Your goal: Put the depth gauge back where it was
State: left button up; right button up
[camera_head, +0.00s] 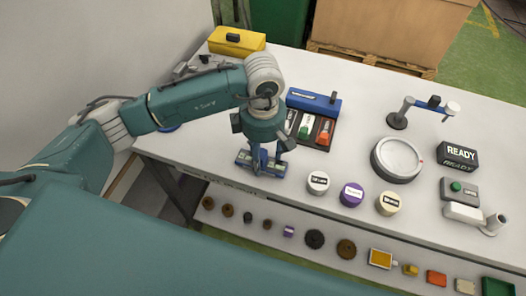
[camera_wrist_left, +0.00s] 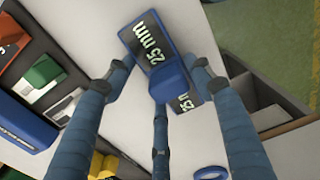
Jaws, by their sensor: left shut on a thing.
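A blue gauge (camera_wrist_left: 172,82) with dark faces marked "25 mm" is between the fingers of my left gripper (camera_wrist_left: 160,78) in the left wrist view. I cannot tell whether it is the depth gauge. In the head view my left gripper (camera_head: 262,160) is low over the table's near edge, and the gauge shows under it. A tray (camera_head: 312,143) with white, green and red pieces in slots stands to the right of the gripper; it also shows in the left wrist view (camera_wrist_left: 60,78). My right gripper is out of view.
A blue box (camera_head: 313,100) stands behind the tray. White, purple and cream round pieces (camera_head: 351,194) stand to the right along the front. A round turntable (camera_head: 397,159), a READY sign (camera_head: 457,154) and a small stand (camera_head: 398,120) are farther right. A lower shelf holds several small parts.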

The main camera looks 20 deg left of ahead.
aim_at(263, 151)
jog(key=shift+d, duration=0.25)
pick_arm(q)
jog(key=shift+f+b, duration=0.2)
jog(key=shift+b, duration=0.15)
jog(key=o, duration=1)
jog(key=shift+r, duration=0.1)
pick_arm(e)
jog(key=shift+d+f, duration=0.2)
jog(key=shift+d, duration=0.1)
pick_arm(q)
jog(key=shift+r, duration=0.1)
jog(key=shift+r+p, duration=0.2)
jog(key=shift+p, duration=0.2)
notch_tip(263, 151, up, 12)
jog(key=b, duration=0.3)
jog(key=shift+f+b, duration=0.15)
jog(key=shift+b, duration=0.25)
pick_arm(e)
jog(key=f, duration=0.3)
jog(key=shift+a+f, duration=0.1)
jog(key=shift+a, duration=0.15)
